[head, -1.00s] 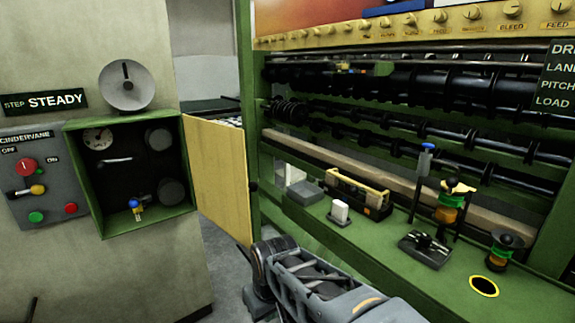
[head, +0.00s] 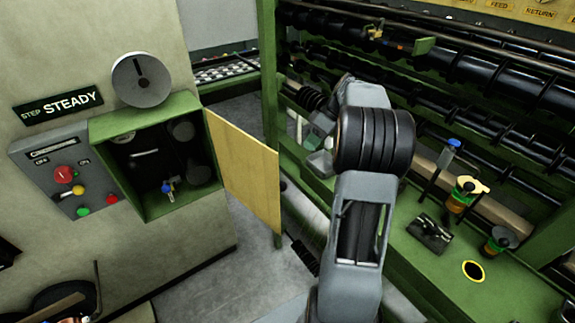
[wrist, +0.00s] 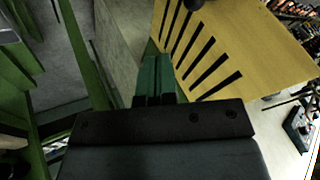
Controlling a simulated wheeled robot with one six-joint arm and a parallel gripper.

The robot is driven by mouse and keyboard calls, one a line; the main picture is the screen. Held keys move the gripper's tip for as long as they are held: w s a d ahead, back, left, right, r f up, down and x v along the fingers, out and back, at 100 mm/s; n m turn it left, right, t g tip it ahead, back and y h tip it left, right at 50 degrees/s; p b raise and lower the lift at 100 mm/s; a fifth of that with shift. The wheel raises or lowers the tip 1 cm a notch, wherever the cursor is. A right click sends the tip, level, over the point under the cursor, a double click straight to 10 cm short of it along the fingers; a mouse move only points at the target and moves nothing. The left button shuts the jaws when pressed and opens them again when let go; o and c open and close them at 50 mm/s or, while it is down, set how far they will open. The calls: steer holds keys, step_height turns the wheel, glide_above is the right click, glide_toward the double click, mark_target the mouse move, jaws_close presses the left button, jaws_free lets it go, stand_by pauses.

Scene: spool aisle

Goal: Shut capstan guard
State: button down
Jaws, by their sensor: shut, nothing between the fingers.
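The capstan guard appears to be the yellow panel (head: 243,172), hinged at the right side of the green-framed box (head: 150,205) and standing open, swung out to the right. The box's dark inside shows dials, round parts and a small blue-topped fitting (head: 168,188). In the wrist view a yellow panel with black slots (wrist: 265,45), likely the guard's other face, lies just beyond and to the right of my gripper (wrist: 155,72). My gripper's green fingers are shut and empty; contact with the panel cannot be told.
A grey control box (head: 68,175) with red, yellow and green controls is left of the green box. A green machine bench (head: 440,275) with rollers and small fittings stands at right, close to my arm.

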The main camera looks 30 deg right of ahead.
steer(key=s+a+f+p, duration=0.1)
steer(key=a+f+p, duration=0.1)
steer(key=a+f, duration=0.6)
steer(key=shift+s, duration=0.15)
steer(key=shift+a+f, duration=0.1)
stand_by(0.4)
